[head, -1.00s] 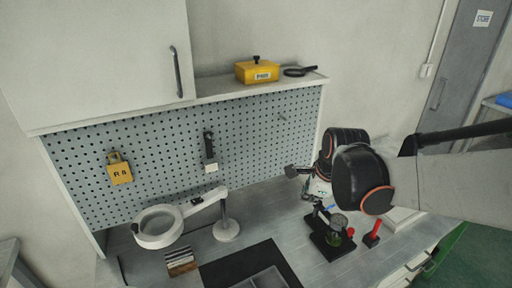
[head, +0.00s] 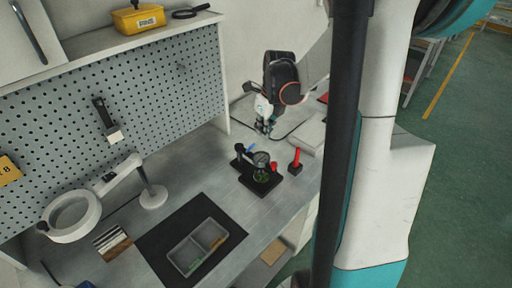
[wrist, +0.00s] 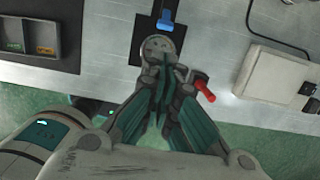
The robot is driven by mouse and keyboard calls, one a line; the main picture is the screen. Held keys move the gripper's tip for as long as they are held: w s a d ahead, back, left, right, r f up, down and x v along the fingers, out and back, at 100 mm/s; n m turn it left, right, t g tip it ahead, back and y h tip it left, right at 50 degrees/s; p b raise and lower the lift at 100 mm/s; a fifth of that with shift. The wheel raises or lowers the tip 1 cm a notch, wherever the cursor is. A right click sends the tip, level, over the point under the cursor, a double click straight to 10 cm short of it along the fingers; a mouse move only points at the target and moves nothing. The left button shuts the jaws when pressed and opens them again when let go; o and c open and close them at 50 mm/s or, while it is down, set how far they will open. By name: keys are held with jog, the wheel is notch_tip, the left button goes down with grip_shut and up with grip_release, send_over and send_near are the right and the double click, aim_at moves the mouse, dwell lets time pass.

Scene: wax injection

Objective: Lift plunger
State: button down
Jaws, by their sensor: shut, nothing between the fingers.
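A small black press-like device (head: 258,182) stands on the bench in the head view. It has a clear round cup (head: 261,160), a blue tip (head: 252,147) and a red knob (head: 274,166). Beside it on the right stands a red-handled piece (head: 295,159) on a dark base. I cannot tell which part is the plunger. My gripper (head: 265,128) points down, behind and above the device. In the wrist view my gripper (wrist: 165,72) is shut and empty, its fingertips overlapping the near edge of the round top (wrist: 157,47). A red handle (wrist: 204,91) shows right of the fingers.
A divided grey tray (head: 198,247) lies on a black mat (head: 160,238). A white magnifier lamp (head: 72,217) stands left. A white box (head: 308,135) with a cable lies right of the device. The pegboard (head: 150,100) bounds the back. Bare bench lies between mat and device.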

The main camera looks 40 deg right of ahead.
aim_at(258, 155)
jog(key=f+b, duration=0.1)
jog(key=f, duration=0.2)
jog(key=w+f+b, duration=0.1)
jog(key=f, duration=0.2)
jog(key=w+f, duration=0.1)
jog(key=f, duration=0.3)
jog(key=shift+a+b, duration=0.15)
jog(key=shift+b, duration=0.25)
jog(key=shift+r, duration=0.1)
